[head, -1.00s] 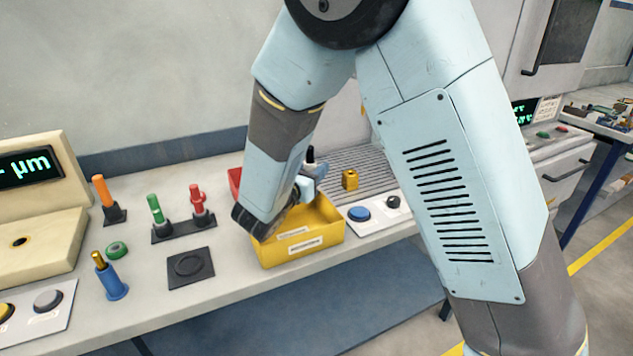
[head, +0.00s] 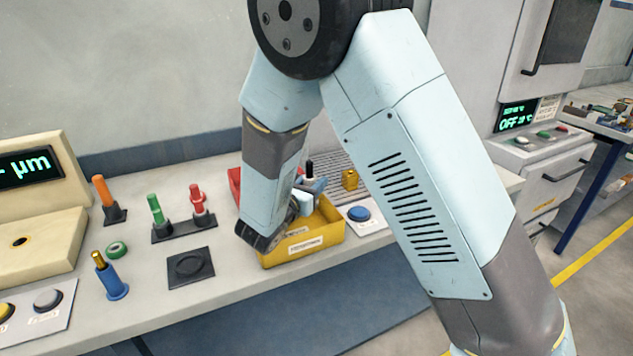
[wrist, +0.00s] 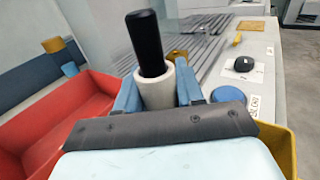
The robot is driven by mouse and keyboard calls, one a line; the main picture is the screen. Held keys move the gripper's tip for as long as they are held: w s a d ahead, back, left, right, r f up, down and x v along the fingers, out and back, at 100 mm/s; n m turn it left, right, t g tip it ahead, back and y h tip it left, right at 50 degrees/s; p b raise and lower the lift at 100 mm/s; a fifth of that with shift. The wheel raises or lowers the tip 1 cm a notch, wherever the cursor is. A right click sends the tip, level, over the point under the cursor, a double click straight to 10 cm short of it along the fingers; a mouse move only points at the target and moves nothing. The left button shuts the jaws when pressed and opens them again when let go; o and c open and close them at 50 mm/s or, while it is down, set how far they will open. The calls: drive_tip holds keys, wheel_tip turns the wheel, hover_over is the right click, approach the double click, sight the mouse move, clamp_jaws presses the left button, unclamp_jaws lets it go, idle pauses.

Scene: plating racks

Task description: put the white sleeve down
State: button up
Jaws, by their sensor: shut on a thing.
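The white sleeve (wrist: 155,94) stands upright between the two blue fingers of my gripper (wrist: 158,92) in the wrist view. A black rod (wrist: 145,45) sticks up out of the sleeve's top; its lower end is hidden inside. In the head view the black rod (head: 310,168) shows above my gripper (head: 312,186), while the forearm and fingers mostly cover the sleeve. My gripper is shut on the sleeve, over or just behind the yellow bin (head: 303,246). What lies under the sleeve is hidden.
A red bin (wrist: 55,110) lies left of my gripper. Behind is a grey ribbed rack (head: 335,160) with a brass block (head: 350,179). A blue button (head: 359,214) is at the right. Colored pegs stand left, near a dark square pad (head: 191,268).

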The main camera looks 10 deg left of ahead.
drive_tip(key=shift+d+f, duration=0.1)
drive_tip(key=shift+f, duration=0.25)
drive_tip(key=o, duration=1)
drive_tip(key=shift+s+f, duration=0.15)
drive_tip(key=shift+r, duration=0.6)
drive_tip(key=v, duration=0.7)
drive_tip(key=shift+r, duration=0.15)
